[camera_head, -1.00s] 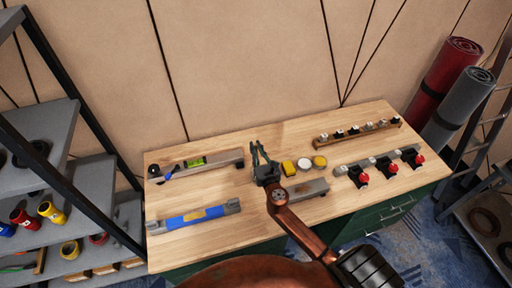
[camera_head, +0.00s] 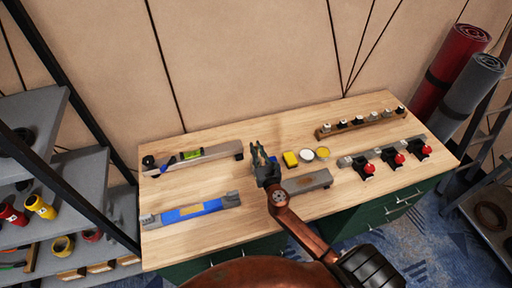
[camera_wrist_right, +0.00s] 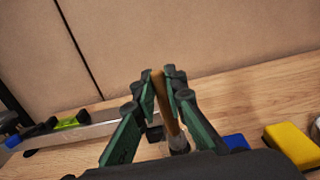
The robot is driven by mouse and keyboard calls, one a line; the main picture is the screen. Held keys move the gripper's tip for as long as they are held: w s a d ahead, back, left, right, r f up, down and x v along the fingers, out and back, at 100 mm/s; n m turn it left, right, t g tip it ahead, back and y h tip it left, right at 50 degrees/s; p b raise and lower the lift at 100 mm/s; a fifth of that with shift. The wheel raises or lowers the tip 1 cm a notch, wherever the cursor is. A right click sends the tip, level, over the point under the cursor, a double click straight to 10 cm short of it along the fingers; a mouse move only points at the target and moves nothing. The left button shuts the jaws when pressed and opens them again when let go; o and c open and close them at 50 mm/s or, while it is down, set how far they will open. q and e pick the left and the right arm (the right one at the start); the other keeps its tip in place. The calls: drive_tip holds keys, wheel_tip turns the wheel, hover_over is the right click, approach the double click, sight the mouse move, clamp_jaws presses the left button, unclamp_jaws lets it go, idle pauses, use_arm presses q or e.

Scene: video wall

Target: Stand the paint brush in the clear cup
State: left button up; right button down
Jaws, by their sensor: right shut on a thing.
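My right gripper (camera_head: 264,160) is over the middle of the wooden workbench (camera_head: 225,185). In the right wrist view its green-faced fingers (camera_wrist_right: 161,82) are shut on the paint brush (camera_wrist_right: 166,108), a brown wooden handle pointing up and slightly tilted. A greyish band (camera_wrist_right: 178,143) shows at the brush's lower end; I cannot tell whether it is the ferrule or something behind. The brush is too small to make out in the head view. I cannot make out the clear cup in either view. My left gripper is not in view.
Right of the gripper are a yellow block (camera_head: 290,159) and round tins (camera_head: 307,154). A grey block (camera_head: 305,182) lies just in front. Red-knobbed clamps (camera_head: 390,158) and a peg rail (camera_head: 360,122) stand right. Shelving (camera_head: 70,170) flanks the bench.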

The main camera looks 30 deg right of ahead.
drive_tip(key=shift+f, duration=0.5)
drive_tip(key=c, duration=1.9)
unclamp_jaws()
drive_tip(key=shift+s, duration=0.1)
drive_tip(key=v, duration=1.1)
drive_tip(key=shift+s, duration=0.4)
